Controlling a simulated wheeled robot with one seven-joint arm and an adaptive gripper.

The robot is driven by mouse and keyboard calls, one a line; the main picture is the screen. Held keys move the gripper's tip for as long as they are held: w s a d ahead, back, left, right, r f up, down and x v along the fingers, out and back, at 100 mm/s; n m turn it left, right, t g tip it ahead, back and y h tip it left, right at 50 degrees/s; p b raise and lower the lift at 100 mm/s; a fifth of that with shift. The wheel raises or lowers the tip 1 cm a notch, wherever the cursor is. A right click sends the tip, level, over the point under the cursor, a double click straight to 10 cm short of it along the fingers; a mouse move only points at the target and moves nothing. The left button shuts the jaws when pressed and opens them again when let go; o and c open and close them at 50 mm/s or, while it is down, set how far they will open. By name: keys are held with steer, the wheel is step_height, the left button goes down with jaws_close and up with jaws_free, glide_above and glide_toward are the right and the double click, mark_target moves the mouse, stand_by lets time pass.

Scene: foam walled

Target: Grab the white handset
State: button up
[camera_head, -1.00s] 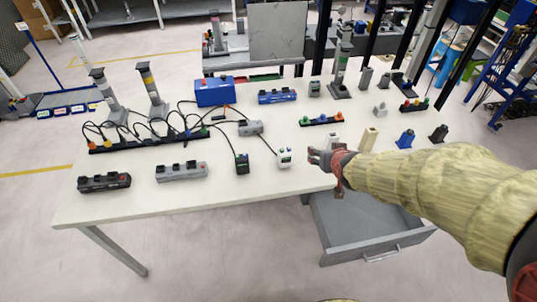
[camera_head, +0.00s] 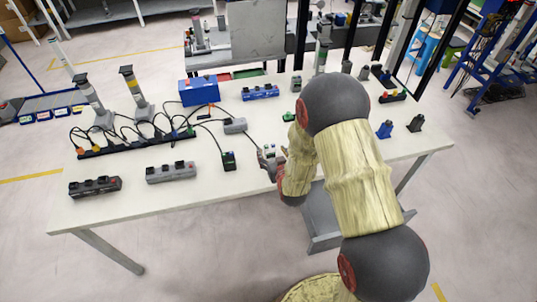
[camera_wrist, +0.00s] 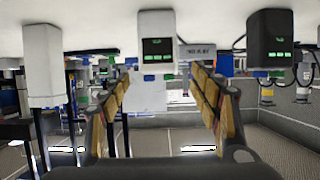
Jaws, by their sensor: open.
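The white handset (camera_wrist: 156,42) has a dark screen with green marks and stands on the table. The wrist view is upside down, and the handset appears between and beyond the two finger pads of my gripper (camera_wrist: 162,100). My gripper is open and I see nothing held. In the head view my gripper (camera_head: 270,163) is low at the table's front edge, right by the white handset (camera_head: 269,149), which it partly hides. I cannot tell whether the fingers touch it.
A black handset (camera_wrist: 270,38) stands on one side and a pale block (camera_wrist: 42,65) on the other. In the head view the black handset (camera_head: 229,161) is left of my gripper. Grey power strips lie further left.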

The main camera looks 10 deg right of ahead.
mark_target(270, 147)
steer(key=shift+b+x, duration=0.4)
steer(key=shift+x, duration=1.9)
steer(key=shift+d+r, duration=0.1)
steer(key=shift+c, duration=0.4)
steer(key=c, duration=1.2)
